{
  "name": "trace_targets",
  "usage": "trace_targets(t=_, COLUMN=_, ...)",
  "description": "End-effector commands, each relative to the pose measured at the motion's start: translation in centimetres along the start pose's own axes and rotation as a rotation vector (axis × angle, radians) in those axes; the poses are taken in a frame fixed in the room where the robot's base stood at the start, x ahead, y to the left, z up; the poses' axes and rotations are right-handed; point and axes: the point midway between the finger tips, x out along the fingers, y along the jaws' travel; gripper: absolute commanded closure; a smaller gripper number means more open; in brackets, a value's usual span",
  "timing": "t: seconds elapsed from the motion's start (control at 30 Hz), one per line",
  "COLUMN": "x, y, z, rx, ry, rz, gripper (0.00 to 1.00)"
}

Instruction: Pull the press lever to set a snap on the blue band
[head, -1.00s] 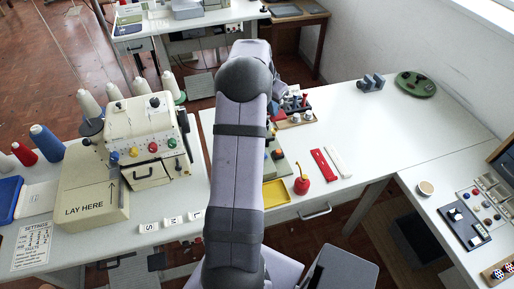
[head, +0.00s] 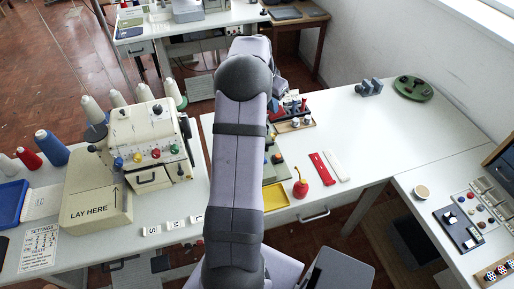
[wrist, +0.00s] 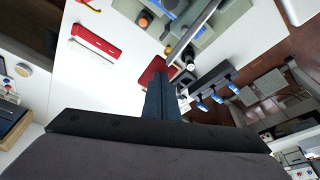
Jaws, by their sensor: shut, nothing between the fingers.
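My gripper (wrist: 163,97) is shut and empty, its dark fingertips together in the wrist view. Just beyond the tips is a red block (wrist: 153,70); I cannot tell whether they touch. A long pale grey bar (wrist: 196,30), perhaps the press lever, slants from the top edge down toward the tips. It passes beside a grey-green station (wrist: 222,24) with an orange knob (wrist: 144,19). A small blue patch (wrist: 170,4) shows at the top edge; I cannot tell whether it is the blue band. In the head view my arm hides my gripper and most of the station.
A dark rack with blue tips (wrist: 215,88) stands right of the fingers in the wrist view. A cream machine (head: 145,135) stands left of my arm.

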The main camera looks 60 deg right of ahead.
Motion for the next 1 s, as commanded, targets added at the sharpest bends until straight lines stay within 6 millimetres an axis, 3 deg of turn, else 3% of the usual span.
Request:
trace_targets(t=0.7, x=-6.6, y=0.0, z=-2.1, rx=0.000, ry=0.002, rz=-0.001, gripper=1.00)
trace_targets(t=1.0, x=-7.7, y=0.0, z=-2.4, rx=0.000, ry=0.002, rz=-0.001, gripper=1.00)
